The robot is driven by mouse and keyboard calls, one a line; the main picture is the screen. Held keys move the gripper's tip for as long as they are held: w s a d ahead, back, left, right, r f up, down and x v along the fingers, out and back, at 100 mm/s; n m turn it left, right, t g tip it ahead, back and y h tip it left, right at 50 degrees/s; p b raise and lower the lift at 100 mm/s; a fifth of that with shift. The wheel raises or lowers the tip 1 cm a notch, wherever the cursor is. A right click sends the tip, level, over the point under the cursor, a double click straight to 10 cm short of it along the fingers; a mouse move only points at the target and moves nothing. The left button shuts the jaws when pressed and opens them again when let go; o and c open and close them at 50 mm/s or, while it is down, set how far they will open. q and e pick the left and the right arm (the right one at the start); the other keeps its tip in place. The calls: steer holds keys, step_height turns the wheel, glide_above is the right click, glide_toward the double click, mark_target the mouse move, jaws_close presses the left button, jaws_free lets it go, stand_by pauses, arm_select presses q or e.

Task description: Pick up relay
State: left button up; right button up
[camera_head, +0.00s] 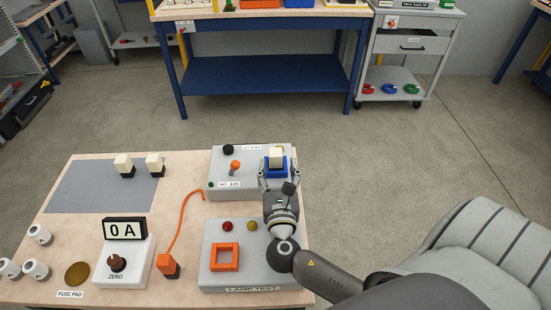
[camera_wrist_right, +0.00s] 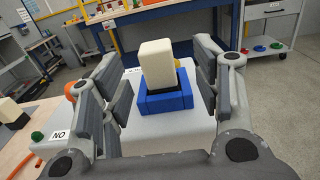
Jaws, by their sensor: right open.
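A cream block-shaped relay (camera_head: 276,156) stands upright in a blue socket (camera_head: 268,171) on a grey box (camera_head: 225,188) at the back right of the table. In the right wrist view the relay (camera_wrist_right: 158,66) rises from the blue socket (camera_wrist_right: 165,102), between my fingers. My right gripper (camera_head: 278,172) is open, with one finger on each side of the relay and socket, and gaps show on both sides. Two more cream relays with dark bases, one at left (camera_head: 123,163) and one at right (camera_head: 155,162), stand on the grey mat (camera_head: 90,190). My left gripper is not in view.
The grey box also bears an orange-topped lever (camera_head: 235,166) and a black knob (camera_head: 228,149). In front is a lamp test box (camera_head: 210,275) with an orange square frame (camera_head: 225,257). An orange cable (camera_head: 178,220), a 0 A meter (camera_head: 125,229) and white cylinders (camera_head: 37,270) occupy the left.

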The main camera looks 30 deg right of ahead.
mark_target(276, 158)
steer(key=shift+w+d, duration=0.2)
steer(key=shift+w, duration=0.15)
steer(key=p+x, duration=0.2)
steer(key=x, duration=0.3)
steer(key=shift+a+r, duration=0.15)
steer(key=shift+a, duration=0.05)
steer(key=shift+w+d, duration=0.1)
steer(key=shift+w, duration=0.1)
steer(key=c, duration=1.1)
steer(key=shift+c, duration=0.3)
